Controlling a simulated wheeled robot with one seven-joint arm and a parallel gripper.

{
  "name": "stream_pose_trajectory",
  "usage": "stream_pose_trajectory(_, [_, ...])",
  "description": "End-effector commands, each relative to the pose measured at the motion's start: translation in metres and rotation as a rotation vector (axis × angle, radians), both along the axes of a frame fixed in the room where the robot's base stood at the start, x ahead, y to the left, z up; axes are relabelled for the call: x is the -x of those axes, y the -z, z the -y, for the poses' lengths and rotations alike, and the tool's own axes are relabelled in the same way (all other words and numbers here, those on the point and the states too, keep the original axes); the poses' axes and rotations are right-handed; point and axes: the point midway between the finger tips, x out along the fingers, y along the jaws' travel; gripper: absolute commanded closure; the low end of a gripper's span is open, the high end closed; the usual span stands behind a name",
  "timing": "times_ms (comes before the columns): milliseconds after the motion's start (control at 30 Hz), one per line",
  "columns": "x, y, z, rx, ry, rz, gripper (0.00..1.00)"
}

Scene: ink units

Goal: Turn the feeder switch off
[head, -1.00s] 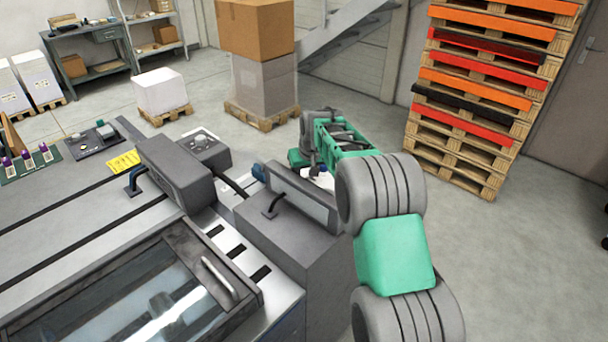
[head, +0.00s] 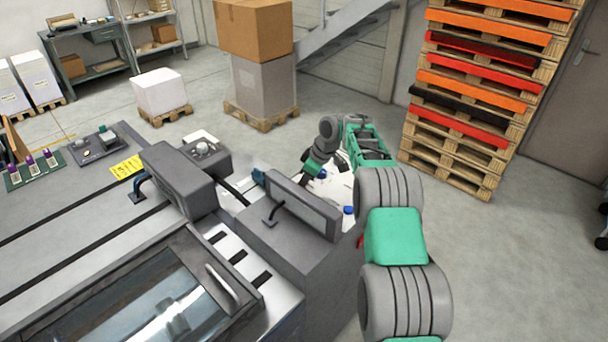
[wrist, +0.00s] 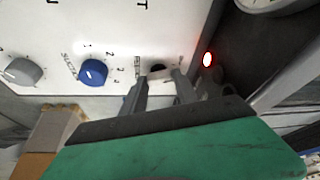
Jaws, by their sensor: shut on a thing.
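The wrist view shows a white control panel (wrist: 110,25) with a dark switch (wrist: 158,68) near its lower right edge. I take this to be the feeder switch; its label is partly hidden by a finger. My gripper (wrist: 157,76) is shut on this switch, one finger on each side. Which way the switch points is hard to tell. A red lamp (wrist: 207,59) glows just right of it. In the head view my gripper (head: 309,171) is low over the white panel (head: 338,191), behind a grey machine housing, and its fingertips cannot be made out.
A blue knob (wrist: 93,72) and a grey knob (wrist: 23,71) sit left of the switch. A dial gauge (wrist: 262,3) is at the upper right. The grey machine housing (head: 285,225) stands before the panel. Stacked pallets (head: 470,125) stand to the right, with open floor below.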

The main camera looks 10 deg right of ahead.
Motion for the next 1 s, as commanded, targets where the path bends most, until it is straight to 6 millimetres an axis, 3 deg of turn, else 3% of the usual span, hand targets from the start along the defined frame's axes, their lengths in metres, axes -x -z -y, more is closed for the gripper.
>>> stream_pose_trajectory(33, [-0.0008, -0.0077, 0.0008, 0.000, -0.030, 0.000, 1.00])
stream_pose_trajectory(400, [-0.0017, -0.0039, 0.0012, 0.001, -0.192, 0.001, 1.00])
stream_pose_trajectory(933, [-0.0020, -0.0012, 0.0007, 0.001, -0.216, 0.003, 1.00])
stream_pose_trajectory(967, [-0.0020, -0.0011, 0.0008, 0.001, -0.215, 0.003, 0.62])
stream_pose_trajectory(1000, [-0.0021, -0.0011, 0.0007, 0.001, -0.215, 0.003, 0.59])
